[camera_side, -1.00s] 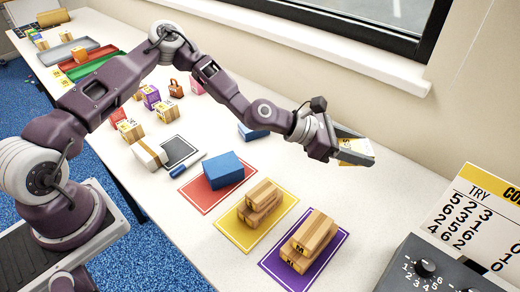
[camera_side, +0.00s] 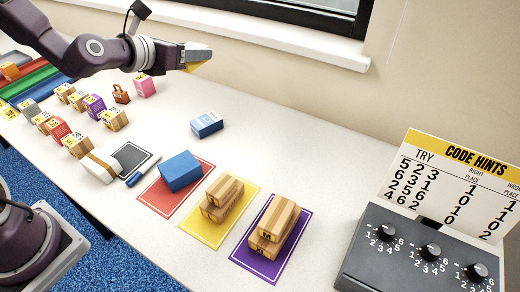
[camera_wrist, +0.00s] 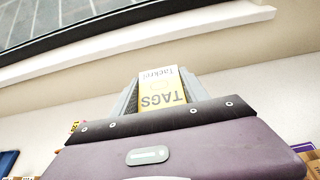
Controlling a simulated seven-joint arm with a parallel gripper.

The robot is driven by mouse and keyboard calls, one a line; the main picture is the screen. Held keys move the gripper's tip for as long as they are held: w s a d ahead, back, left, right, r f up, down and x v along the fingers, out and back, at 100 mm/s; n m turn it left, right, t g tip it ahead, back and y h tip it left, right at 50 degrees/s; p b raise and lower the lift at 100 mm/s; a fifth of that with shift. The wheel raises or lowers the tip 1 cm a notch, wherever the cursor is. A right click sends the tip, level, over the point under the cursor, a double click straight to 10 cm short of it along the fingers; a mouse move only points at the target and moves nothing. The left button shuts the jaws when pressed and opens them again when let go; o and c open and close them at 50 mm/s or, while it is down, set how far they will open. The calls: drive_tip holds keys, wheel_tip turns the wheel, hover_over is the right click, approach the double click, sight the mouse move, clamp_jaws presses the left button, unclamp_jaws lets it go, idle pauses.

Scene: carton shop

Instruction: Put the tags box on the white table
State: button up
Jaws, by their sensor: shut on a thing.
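The tags box (camera_wrist: 161,88) is yellow and white, with "TAGS" printed on it upside down in the wrist view. It is between the two grey fingers of my gripper (camera_wrist: 163,92), which is shut on it. In the side view my gripper (camera_side: 198,56) is raised near the wall at the back of the white table (camera_side: 300,140). A yellow part of the box (camera_side: 193,66) shows there, clear of the table top. The fingers hide most of the box in the side view.
A small blue-and-white box (camera_side: 207,125) lies in the open middle. Red, yellow and purple mats (camera_side: 238,256) carry boxes in front. Several small boxes and a brown bag (camera_side: 121,94) stand at the left. A dial console (camera_side: 395,262) and hints board (camera_side: 455,185) are at the right.

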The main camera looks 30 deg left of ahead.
drive_tip(key=w+d+f+m+h, duration=0.3)
drive_tip(key=w+d+h, duration=0.1)
drive_tip(key=d, duration=0.5)
drive_tip(key=m+g+h, duration=0.5)
drive_tip(key=m+h, duration=0.1)
drive_tip(key=m, duration=0.1)
hover_over(305, 170)
wheel_tip(305, 170, down, 12)
drive_tip(key=shift+d+f, duration=0.1)
wheel_tip(305, 170, down, 10)
drive_tip(key=shift+r, duration=0.25)
drive_tip(key=shift+f, duration=0.2)
drive_tip(key=o, duration=1.4)
